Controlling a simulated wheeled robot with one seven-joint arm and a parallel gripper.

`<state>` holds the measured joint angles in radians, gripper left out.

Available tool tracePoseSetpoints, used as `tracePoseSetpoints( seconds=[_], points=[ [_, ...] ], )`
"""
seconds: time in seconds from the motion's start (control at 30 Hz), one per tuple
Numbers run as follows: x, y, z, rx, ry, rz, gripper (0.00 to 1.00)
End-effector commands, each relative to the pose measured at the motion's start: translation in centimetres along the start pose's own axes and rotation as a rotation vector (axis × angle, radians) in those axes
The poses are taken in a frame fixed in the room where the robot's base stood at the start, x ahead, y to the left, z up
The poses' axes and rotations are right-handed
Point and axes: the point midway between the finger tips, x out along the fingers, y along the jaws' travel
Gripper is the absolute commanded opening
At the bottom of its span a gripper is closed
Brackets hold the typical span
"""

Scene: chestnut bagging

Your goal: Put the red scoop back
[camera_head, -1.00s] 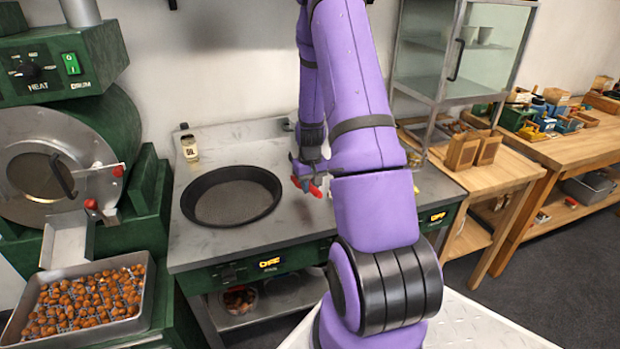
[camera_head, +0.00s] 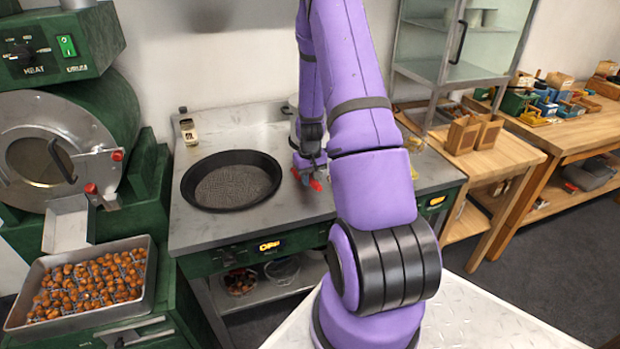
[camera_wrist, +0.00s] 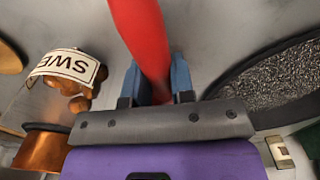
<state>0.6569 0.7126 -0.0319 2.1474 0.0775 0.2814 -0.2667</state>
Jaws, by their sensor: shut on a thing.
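The red scoop (camera_wrist: 142,40) is between the two blue fingertips of my gripper (camera_wrist: 154,80) in the wrist view. Its red shaft runs from the jaws up past the top edge of that view, so its far end is hidden there. In the head view my gripper (camera_head: 308,172) is low over the counter, right of the black pan, with a small red part of the scoop (camera_head: 316,184) showing below it. My purple arm hides the counter behind it. I cannot tell whether the scoop touches the counter.
The steel counter (camera_head: 200,235) holds a black pan (camera_head: 215,207) and a labelled jar (camera_head: 189,132). A glass cabinet (camera_head: 460,70) stands behind at right. A tray of chestnuts (camera_head: 150,290) is at lower left. In the wrist view a labelled bag (camera_wrist: 70,66) and a copper pot (camera_wrist: 42,150) lie left.

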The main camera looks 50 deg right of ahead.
Motion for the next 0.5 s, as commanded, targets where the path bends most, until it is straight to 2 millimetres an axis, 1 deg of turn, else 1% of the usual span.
tracePoseSetpoints(
  seconds=[0.5],
  points=[
    [0.84,0.01,0.0,0.0,-0.001,0.0,0.0]
  ],
)
